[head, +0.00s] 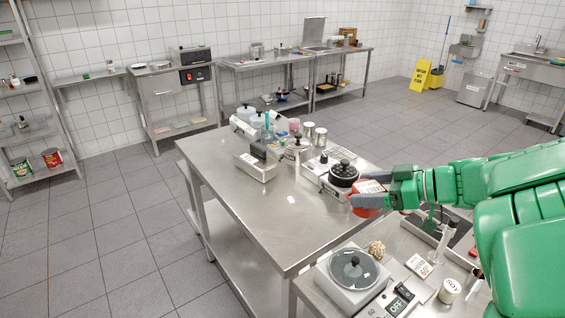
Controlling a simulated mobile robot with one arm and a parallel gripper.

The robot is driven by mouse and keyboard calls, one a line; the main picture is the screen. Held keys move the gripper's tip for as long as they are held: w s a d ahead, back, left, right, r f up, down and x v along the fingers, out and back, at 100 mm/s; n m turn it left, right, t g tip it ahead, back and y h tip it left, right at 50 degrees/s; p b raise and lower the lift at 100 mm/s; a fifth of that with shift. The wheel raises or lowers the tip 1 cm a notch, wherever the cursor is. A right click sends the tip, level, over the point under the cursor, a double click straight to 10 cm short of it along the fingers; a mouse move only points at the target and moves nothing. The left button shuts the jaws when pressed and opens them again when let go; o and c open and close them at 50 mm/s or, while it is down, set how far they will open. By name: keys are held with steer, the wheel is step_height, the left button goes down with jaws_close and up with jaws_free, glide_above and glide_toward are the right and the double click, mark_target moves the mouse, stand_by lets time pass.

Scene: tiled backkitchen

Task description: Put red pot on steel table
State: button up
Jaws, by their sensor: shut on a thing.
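The red pot (370,188) shows in the head view as a small red shape with a pale top or label, partly hidden by my gripper. My green arm reaches in from the right, and my gripper (370,194) is shut on the red pot. They are at the right edge of the steel table (265,222), just in front of a black-lidded pot. I cannot tell whether the red pot touches the tabletop. The table's front and left part is bare.
A black-lidded pot (343,174) stands on a cooker close behind my gripper. A metal tray (256,165), jars and bottles fill the table's back. A nearer counter holds a scale (352,270), labelled cards and a white jar (450,291).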

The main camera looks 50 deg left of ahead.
steer(key=s+a+f+n+g+h, duration=0.25)
steer(key=s+a+n, duration=0.2)
steer(key=s, duration=0.65)
steer(key=shift+m+g, duration=0.35)
steer(key=shift+g, duration=0.2)
steer(key=shift+w+a+f, duration=1.15)
steer(key=shift+a+f, duration=1.05)
steer(key=shift+f, duration=0.3)
steer(key=shift+w+a+f, duration=1.15)
steer(key=shift+a+f, duration=1)
steer(key=shift+f, duration=0.3)
steer(key=shift+w+a+f, duration=1.15)
steer(key=shift+a+f, duration=1.05)
steer(key=shift+f, duration=1.9)
steer(key=shift+f, duration=0.1)
steer(key=o, duration=1.2)
